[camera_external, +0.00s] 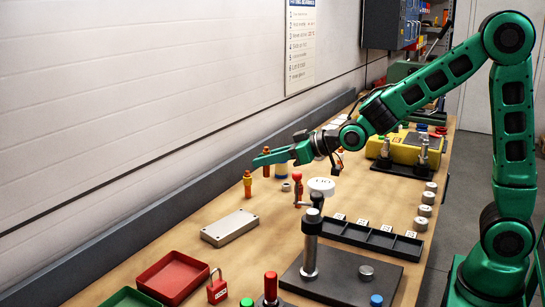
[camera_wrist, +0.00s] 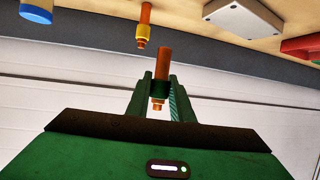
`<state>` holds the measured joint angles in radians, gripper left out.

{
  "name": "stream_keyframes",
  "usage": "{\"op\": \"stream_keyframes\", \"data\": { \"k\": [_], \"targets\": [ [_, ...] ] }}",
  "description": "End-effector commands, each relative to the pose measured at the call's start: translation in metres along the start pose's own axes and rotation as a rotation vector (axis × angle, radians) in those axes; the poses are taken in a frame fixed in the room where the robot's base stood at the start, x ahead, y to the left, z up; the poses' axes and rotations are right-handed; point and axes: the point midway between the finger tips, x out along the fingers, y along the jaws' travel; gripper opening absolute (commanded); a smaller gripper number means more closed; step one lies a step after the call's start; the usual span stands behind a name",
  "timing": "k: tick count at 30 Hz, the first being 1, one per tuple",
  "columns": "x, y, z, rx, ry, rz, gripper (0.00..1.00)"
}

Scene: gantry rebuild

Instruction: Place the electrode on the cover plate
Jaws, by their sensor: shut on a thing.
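My gripper (camera_external: 262,159) is shut on an orange-copper electrode (camera_external: 266,171), a short rod held roughly upright above the far left part of the bench. In the wrist view the fingers (camera_wrist: 159,92) close around its middle, and the copper rod (camera_wrist: 164,62) sticks out on both sides. The cover plate (camera_external: 230,228) is a flat light-grey block on the bench, nearer the camera than my gripper and apart from it. The plate also shows at the top right of the wrist view (camera_wrist: 236,20).
A similar orange piece with a yellow band (camera_external: 247,184) stands close by my gripper. A red tray (camera_external: 172,277) and red padlock (camera_external: 217,290) lie in front of the plate. A post on a dark base (camera_external: 310,255) stands to the right. The wall ledge (camera_external: 150,205) runs along the left.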

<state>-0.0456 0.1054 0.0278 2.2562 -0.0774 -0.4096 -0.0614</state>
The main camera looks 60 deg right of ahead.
Motion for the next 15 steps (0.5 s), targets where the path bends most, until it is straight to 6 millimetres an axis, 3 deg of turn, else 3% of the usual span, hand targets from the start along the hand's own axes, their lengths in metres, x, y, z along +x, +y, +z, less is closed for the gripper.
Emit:
{"op": "stream_keyframes", "data": {
  "k": [3,7,12,15],
  "targets": [
    [0.018,-0.042,-0.015,-0.056,0.002,-0.137,0.0],
    [0.027,-0.081,-0.028,-0.107,0.001,-0.264,0.0],
    [0.03,-0.109,-0.038,-0.146,0.0,-0.358,0.0],
    [0.034,-0.114,-0.031,-0.154,-0.004,-0.378,0.0]
  ]
}}
